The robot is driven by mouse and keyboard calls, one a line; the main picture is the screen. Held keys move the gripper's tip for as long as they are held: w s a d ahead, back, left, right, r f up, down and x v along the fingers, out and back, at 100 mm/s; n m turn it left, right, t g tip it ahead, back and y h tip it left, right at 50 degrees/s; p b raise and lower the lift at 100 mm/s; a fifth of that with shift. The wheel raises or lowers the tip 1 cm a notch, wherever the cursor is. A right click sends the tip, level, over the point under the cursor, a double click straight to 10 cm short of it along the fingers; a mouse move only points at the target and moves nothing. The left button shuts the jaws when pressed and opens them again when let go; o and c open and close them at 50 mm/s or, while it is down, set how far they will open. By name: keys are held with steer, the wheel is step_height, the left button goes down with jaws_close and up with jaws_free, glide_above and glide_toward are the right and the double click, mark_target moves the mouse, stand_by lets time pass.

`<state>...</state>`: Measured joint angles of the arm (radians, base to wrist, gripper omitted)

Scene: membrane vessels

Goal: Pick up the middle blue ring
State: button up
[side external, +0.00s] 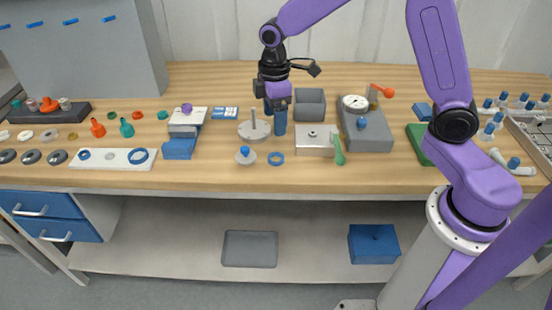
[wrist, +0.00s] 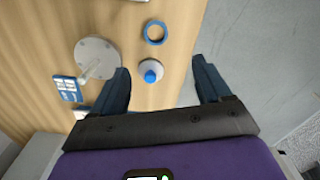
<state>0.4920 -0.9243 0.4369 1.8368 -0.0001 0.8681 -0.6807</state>
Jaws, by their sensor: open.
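A blue ring (side external: 276,164) lies flat on the wooden table near its front edge, and it also shows in the wrist view (wrist: 145,35). A large blue ring (side external: 130,157) and a small blue ring (side external: 84,151) lie on a white tray (side external: 112,164) at the left. I cannot tell for sure which one counts as the middle ring. My gripper (side external: 274,123) is open and points down above the table, behind the loose ring. In the wrist view its empty fingers (wrist: 160,66) are spread, with the loose ring beyond their tips.
A white piece with a blue top (side external: 245,156) stands left of the loose ring, between my fingers in the wrist view. A round grey base with a post (side external: 252,131) is behind it. A metal box (side external: 314,146) and green clip (side external: 339,152) stand to the right.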

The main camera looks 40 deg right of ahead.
glide_above(276, 161)
steer(key=f, duration=0.7)
steer(key=shift+s+a+f, duration=0.2)
steer(key=shift+a+f, duration=0.05)
steer(key=shift+a, duration=0.15)
steer(key=shift+w+d+f, duration=0.1)
steer(key=shift+d+f, duration=0.1)
steer(key=shift+f, duration=1.15)
steer(key=shift+w+d+f, duration=0.1)
steer(key=shift+d+f, duration=0.05)
steer(key=shift+f, duration=1.15)
steer(key=c, duration=1.1)
